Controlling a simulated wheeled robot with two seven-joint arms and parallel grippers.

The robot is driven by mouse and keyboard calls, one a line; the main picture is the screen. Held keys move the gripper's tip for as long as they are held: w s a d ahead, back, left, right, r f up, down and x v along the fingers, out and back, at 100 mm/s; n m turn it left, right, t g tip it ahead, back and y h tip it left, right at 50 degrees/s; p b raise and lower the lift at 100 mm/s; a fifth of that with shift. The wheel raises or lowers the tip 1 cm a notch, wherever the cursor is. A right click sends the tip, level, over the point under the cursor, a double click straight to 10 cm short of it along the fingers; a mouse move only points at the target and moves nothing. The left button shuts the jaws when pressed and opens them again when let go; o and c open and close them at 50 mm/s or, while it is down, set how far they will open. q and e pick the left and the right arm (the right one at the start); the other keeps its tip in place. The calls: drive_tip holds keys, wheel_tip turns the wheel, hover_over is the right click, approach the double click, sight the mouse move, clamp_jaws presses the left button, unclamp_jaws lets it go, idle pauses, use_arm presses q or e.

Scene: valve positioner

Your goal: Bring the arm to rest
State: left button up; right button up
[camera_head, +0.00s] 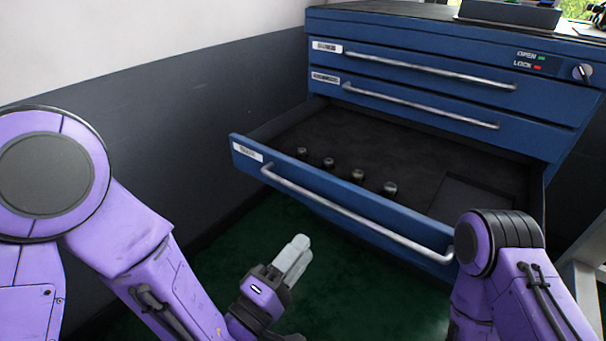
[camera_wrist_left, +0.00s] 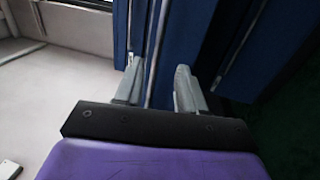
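My left arm comes in from the left in the head view. My left gripper (camera_head: 293,257) hangs in front of and below the open drawer (camera_head: 345,200), clear of its handle. In the left wrist view its two grey fingers (camera_wrist_left: 158,86) stand apart with nothing between them, so it is open and empty. My right arm shows at the lower right, near the right end of the drawer handle. Its gripper is out of the picture.
The blue cabinet (camera_head: 425,98) has its lower drawer pulled out, with several small dark metal parts (camera_head: 357,175) inside. The drawer handle (camera_head: 350,212) juts toward me. A dark grey and white wall (camera_head: 150,100) stands left. Green floor (camera_head: 340,290) is open below.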

use_arm(q)
drive_tip(key=a+f+m+g+y+p, duration=0.55)
drive_tip(key=a+f+y+p, duration=0.35)
drive_tip(key=a+p, duration=0.3)
drive_tip(key=s+a+r+n+g+y+p, duration=0.1)
drive_tip(key=s+a+g+y+p, duration=0.5)
drive_tip(key=s+a+p, duration=0.9)
drive_tip(key=s+a+g, duration=0.1)
drive_tip(key=s+g, duration=0.1)
drive_tip(key=s, duration=0.2)
drive_tip(key=shift+s+r, duration=0.2)
drive_tip(key=shift+r, duration=0.15)
